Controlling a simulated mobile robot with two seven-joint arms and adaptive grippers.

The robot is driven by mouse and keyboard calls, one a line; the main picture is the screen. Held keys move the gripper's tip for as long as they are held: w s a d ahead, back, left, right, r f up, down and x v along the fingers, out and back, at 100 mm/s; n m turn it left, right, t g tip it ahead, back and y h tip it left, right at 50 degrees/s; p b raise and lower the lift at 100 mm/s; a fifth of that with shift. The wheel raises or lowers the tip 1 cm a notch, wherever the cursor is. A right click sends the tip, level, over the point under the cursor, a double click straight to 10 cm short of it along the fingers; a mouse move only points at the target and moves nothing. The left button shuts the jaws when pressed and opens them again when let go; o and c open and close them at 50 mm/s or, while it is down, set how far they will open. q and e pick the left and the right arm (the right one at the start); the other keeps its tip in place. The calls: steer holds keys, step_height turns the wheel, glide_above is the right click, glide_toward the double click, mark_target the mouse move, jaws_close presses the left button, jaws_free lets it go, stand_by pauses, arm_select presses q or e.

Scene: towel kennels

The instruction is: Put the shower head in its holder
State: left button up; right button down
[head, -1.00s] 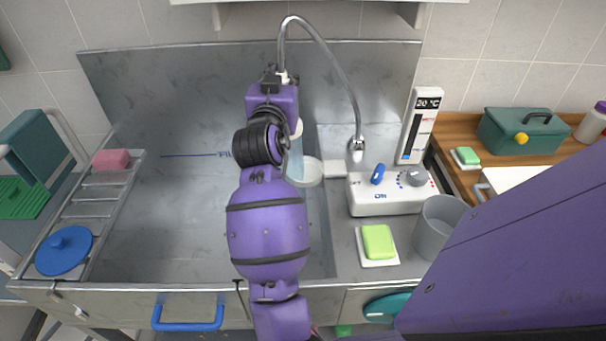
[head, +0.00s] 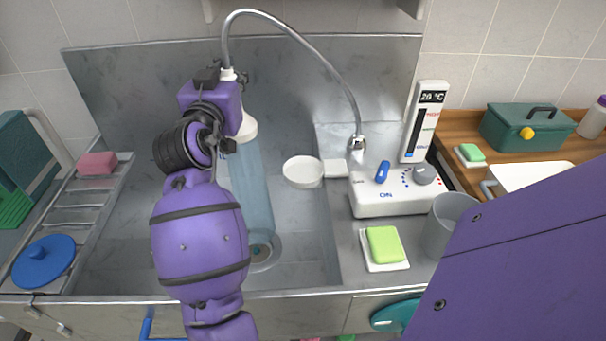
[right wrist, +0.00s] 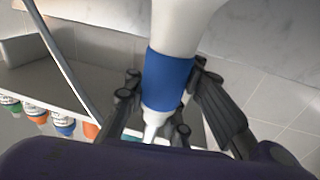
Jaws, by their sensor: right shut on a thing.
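My right gripper (head: 230,79) is shut on the shower head (head: 246,128), which hangs above the steel basin with its white face partly hidden by my wrist. In the right wrist view, the shower head's blue band (right wrist: 170,80) sits between the dark fingers. A grey hose runs from its top end to the mixer unit (head: 380,203). A blue, see-through stream of water (head: 252,190) falls from it towards the drain. A white round cup (head: 303,172), apparently the holder, stands right of the shower head, beside the mixer, and looks empty. My left gripper is out of view.
The mixer reads ON, with a blue lever (head: 383,172). A green soap (head: 385,244) on a white dish and a grey cup (head: 449,222) stand at the right. A rack (head: 83,218) with a pink sponge and blue lid lies left. The basin (head: 296,262) is otherwise clear.

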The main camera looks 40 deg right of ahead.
steer(key=shift+w+a, duration=0.2)
steer(key=shift+a, duration=0.15)
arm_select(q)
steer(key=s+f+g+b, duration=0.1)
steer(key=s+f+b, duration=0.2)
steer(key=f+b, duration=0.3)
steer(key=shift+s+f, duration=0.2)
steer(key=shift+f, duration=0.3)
arm_select(e)
steer(key=w+a, duration=0.5)
steer(key=a, duration=0.7)
steer(key=shift+w+a+r, duration=0.15)
steer(key=shift+w+a, duration=0.15)
steer(key=shift+w, duration=0.05)
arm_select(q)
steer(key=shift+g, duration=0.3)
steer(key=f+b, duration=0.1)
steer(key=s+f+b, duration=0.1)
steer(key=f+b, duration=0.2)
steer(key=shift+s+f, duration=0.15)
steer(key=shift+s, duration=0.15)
arm_select(e)
steer(key=w+a, duration=0.6)
steer(key=a, duration=0.7)
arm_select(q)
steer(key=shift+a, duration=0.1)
